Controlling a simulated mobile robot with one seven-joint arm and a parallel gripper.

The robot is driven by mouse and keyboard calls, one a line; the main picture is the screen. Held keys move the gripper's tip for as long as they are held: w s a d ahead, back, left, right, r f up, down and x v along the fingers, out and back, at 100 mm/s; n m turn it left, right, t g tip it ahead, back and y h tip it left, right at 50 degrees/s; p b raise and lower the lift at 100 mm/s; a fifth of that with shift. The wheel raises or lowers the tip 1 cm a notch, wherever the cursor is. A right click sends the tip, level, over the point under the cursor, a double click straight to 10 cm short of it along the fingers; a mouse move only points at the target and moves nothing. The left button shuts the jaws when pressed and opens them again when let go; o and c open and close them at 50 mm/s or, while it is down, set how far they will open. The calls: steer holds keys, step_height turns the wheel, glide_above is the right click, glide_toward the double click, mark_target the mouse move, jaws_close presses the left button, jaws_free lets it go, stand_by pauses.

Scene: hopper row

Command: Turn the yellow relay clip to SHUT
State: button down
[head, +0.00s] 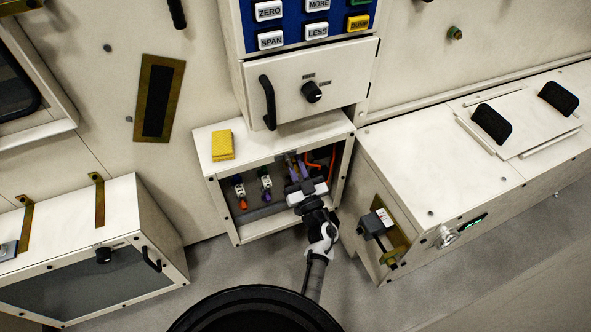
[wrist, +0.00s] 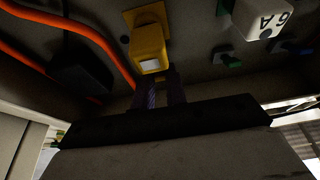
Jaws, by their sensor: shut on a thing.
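A yellow relay (wrist: 147,45) sits on the inside panel of the open cabinet and shows in the wrist view, with a pale patch on its near end. My gripper (wrist: 161,88) reaches up to that end, its fingers shut with a small yellow piece, the relay clip, between them. The fingers hide most of the clip, so its angle is not clear. In the head view my gripper (head: 297,167) is inside the low cabinet (head: 228,207), at its right half, and it covers the yellow relay there.
Orange cables (wrist: 104,35) and a dark block (wrist: 80,68) lie left of the relay in the wrist view. A white relay (wrist: 262,17) stands to the right. The cabinet's walls enclose my gripper closely. A yellow block (head: 222,146) lies on the cabinet top.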

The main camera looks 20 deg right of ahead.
steer(key=c, duration=1.4)
jaws_free()
steer(key=shift+w, duration=0.1)
steer(key=shift+c, duration=0.2)
steer(key=v, duration=0.7)
steer(key=shift+s+p, duration=0.3)
